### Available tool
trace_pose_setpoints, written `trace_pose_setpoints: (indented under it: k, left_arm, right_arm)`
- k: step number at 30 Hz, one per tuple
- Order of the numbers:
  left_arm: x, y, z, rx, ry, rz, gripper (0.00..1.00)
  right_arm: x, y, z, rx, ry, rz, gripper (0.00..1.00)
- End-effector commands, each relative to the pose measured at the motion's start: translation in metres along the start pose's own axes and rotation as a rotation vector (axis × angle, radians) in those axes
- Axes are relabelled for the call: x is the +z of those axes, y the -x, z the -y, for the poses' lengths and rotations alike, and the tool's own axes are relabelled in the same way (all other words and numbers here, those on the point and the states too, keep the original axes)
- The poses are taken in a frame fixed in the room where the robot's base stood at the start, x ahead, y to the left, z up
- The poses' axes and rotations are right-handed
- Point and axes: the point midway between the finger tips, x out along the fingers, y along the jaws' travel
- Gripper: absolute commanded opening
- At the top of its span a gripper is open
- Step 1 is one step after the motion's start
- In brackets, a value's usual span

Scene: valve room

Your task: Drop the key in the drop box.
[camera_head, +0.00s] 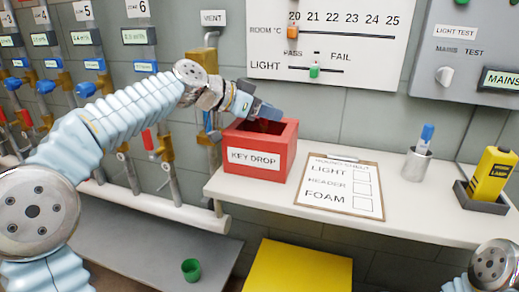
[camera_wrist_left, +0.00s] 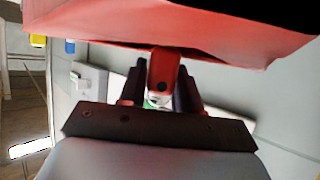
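The red drop box (camera_head: 281,160), labelled KEY DROP, stands on the white counter with a dark opening in its top. My left gripper (camera_head: 266,112) is at the box's top, over the opening. In the left wrist view, a red piece with a dark hole, apparently the key's tag (camera_wrist_left: 162,70), sits between the gripper's two dark fingers (camera_wrist_left: 160,90). The gripper looks shut on it. The rest of the key cannot be made out. The red box wall (camera_wrist_left: 100,22) fills the top of that view. Only a joint of my right arm shows; its gripper is out of view.
A clipboard (camera_head: 340,186) lies right of the box. A metal cup with a blue marker (camera_head: 417,164) and a yellow device (camera_head: 492,175) in a holder stand farther right. Pipes with valves (camera_head: 85,88) line the left wall. A green cup (camera_head: 191,270) stands lower down.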

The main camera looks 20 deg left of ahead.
Motion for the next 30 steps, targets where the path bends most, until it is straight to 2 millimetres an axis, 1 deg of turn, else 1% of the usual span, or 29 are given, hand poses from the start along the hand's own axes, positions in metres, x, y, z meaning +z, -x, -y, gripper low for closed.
trace_pose_setpoints:
  k: [1,5,13,17,20,27,30]
  left_arm:
    - [0.000,0.000,0.000,0.000,0.000,0.000,0.41]
    - [0.000,0.000,0.000,0.000,0.000,0.000,0.61]
    - [0.000,0.000,0.000,0.000,0.000,0.000,0.62]
    - [0.001,0.009,0.001,-0.003,0.000,-0.001,0.62]
    - [0.002,0.026,0.001,-0.005,-0.001,-0.001,0.62]
    - [0.001,0.086,0.001,-0.005,-0.001,-0.002,0.62]
    - [0.001,0.107,0.001,-0.005,-0.001,-0.001,0.62]
  right_arm:
    - [0.000,0.000,0.000,0.000,0.000,0.000,0.00]
    - [0.000,0.000,0.000,0.000,0.000,0.000,0.00]
    - [0.000,0.000,0.000,0.000,0.000,0.000,0.00]
    - [0.000,-0.003,-0.001,0.000,0.000,0.000,0.00]
    - [0.000,-0.007,-0.003,0.000,-0.001,-0.001,0.00]
    - [0.000,-0.015,-0.007,0.002,-0.003,-0.002,0.00]
    - [-0.001,-0.017,-0.008,0.003,-0.004,-0.004,0.00]
